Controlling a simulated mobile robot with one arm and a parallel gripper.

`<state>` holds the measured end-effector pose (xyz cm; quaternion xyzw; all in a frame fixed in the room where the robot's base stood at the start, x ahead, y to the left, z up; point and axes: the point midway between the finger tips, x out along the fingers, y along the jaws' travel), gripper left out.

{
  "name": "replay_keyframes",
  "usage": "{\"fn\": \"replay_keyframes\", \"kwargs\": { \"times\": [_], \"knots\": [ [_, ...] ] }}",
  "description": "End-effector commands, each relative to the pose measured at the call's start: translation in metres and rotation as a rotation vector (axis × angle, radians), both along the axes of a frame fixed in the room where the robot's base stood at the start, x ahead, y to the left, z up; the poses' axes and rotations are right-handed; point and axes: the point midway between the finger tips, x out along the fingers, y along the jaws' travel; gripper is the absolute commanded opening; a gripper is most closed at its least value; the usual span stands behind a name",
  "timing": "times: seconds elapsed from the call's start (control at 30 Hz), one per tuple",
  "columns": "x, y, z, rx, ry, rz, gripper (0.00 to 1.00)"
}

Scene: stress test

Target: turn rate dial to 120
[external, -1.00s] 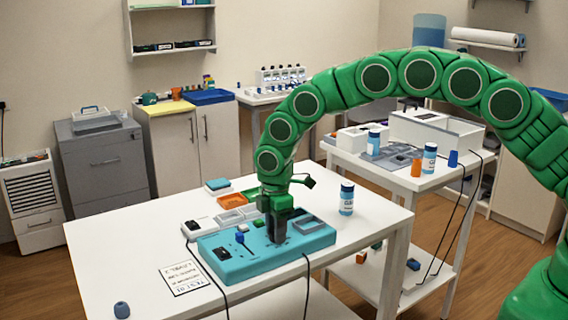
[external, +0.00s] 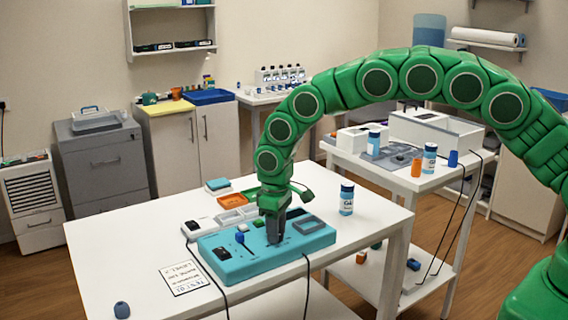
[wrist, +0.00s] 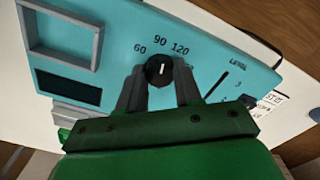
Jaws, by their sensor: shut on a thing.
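The rate dial (wrist: 159,69) is a small black knob with a white mark, on a teal panel (wrist: 115,25) printed 60, 90 and 120 around it. The white mark points up, roughly toward 90; its exact reading is hard to tell. My gripper (wrist: 159,80) points down at the panel, its two dark fingers on either side of the dial and shut on it. In the external view, my gripper (external: 275,240) stands over the middle of the teal panel (external: 240,266) and hides the dial.
The panel also bears a level slider slot (wrist: 218,84), a dark display (wrist: 68,88) and a grey frame (wrist: 97,45). A blue-labelled bottle (external: 346,200) stands right of the panel. Trays lie behind it. A printed sheet (external: 190,278) lies at front left on the white table.

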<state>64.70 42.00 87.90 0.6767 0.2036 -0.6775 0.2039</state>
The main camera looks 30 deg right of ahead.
Motion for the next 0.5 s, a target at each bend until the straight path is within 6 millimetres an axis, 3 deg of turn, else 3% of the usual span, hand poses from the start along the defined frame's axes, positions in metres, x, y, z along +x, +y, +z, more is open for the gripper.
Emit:
{"fn": "replay_keyframes", "kwargs": {
  "times": [0.5],
  "knots": [
    [0.0010,0.0003,0.0020,0.002,-0.004,-0.427,0.04]
  ]
}}
